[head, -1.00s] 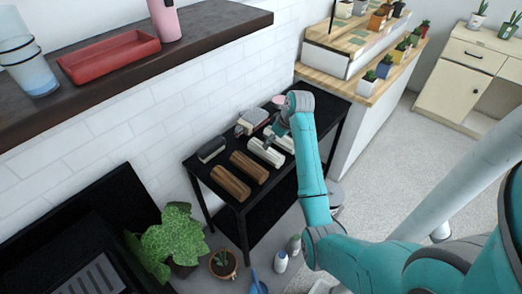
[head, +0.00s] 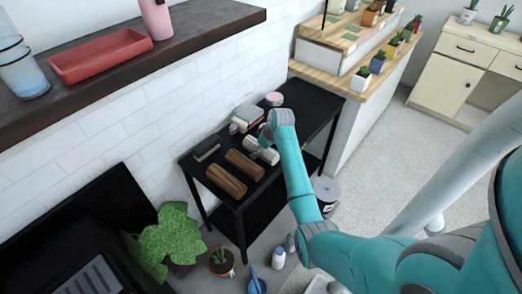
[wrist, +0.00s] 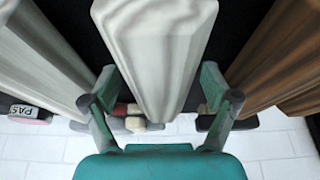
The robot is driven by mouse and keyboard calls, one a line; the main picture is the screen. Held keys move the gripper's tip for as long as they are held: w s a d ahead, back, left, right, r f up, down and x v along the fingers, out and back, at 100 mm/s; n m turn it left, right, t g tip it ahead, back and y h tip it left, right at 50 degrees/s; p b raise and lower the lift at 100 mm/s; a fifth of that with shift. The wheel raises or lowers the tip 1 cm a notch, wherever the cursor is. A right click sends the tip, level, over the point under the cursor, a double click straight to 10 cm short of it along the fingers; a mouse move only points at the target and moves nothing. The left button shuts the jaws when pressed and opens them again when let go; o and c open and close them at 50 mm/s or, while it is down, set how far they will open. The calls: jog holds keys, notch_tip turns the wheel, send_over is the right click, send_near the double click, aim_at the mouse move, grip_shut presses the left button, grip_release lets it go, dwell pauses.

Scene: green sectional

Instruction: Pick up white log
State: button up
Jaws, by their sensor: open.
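A white log (head: 268,154) lies on the black table (head: 303,122), partly hidden by my arm in the head view. In the wrist view this white log (wrist: 155,45) runs down the middle between my fingers. My gripper (wrist: 158,85) is open, with one finger on each side of the log. A second white log (wrist: 35,55) lies close on the left in the wrist view. A brown log (wrist: 280,55) lies on the right there. In the head view, two brown logs (head: 245,163) (head: 226,181) lie side by side, left of my gripper.
A dark block (head: 206,149) lies behind the brown logs. A grey box-like object (head: 248,115) and a pink-topped round container (head: 274,99) stand at the back of the table. A wooden shelf (head: 120,70) juts from the white brick wall. A leafy plant (head: 172,240) stands below left.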

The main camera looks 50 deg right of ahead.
jog(key=c, duration=1.5)
